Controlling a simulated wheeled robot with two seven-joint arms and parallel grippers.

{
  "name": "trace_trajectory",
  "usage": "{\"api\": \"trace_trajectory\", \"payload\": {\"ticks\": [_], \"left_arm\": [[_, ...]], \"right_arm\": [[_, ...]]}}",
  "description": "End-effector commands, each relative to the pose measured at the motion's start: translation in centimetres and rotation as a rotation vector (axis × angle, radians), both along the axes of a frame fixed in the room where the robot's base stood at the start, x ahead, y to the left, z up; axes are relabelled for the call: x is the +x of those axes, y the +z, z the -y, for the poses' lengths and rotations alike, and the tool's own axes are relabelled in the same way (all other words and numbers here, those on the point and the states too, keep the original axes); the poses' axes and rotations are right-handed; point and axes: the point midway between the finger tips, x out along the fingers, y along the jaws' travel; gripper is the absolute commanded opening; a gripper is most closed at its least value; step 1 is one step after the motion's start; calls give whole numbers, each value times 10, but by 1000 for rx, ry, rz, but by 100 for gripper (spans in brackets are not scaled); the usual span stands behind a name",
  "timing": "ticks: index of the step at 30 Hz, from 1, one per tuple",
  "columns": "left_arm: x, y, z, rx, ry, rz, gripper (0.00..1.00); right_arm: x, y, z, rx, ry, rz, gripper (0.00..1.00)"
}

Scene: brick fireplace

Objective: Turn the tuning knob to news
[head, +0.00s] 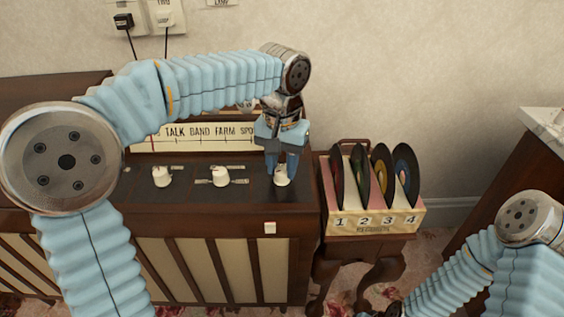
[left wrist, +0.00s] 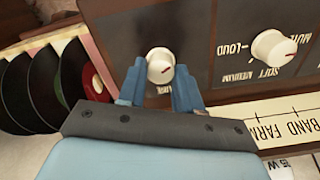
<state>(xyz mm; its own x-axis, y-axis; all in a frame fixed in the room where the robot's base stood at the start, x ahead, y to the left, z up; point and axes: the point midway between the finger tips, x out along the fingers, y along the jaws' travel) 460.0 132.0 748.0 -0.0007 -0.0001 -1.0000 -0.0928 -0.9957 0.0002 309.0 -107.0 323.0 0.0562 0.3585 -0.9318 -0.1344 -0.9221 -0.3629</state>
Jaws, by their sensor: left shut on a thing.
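The tuning knob (head: 282,180) is the cream knob at the right end of the console's dark panel. My left gripper (head: 282,172) comes down from above and is shut on this knob, one blue finger on each side. The gripper also shows in the left wrist view (left wrist: 160,90). The dial strip (head: 205,134) reads TALK, BAND, FARM and part of SPO; my left arm and gripper cover the rest. No NEWS word shows.
Two more cream knobs, a middle one (head: 220,177) and a left one (head: 161,177), stand on the panel. A record rack (head: 374,221) with several discs stands right of the console. My right arm is at the lower right, its fingers out of frame. Open wall lies behind the rack.

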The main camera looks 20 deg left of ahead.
Motion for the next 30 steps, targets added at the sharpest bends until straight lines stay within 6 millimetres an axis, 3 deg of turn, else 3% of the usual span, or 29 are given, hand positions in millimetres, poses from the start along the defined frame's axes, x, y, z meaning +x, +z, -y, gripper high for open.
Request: {"api": "trace_trajectory", "payload": {"ticks": [8,9,14,23,26,30], "left_arm": [[1,0,0,0,0,3,4],[1,0,0,0,0,3,37],[0,0,0,0,-1,2,60],[0,3,0,0,-1,2,60],[1,13,0,-1,-1,3,60],[1,43,1,-2,-1,5,60]], "right_arm": [[0,0,0,0,0,0,60],[0,0,0,0,0,0,60],[0,0,0,0,0,0,60],[0,1,0,0,0,0,60],[0,3,0,0,0,0,60],[0,8,0,0,1,-1,60]]}}
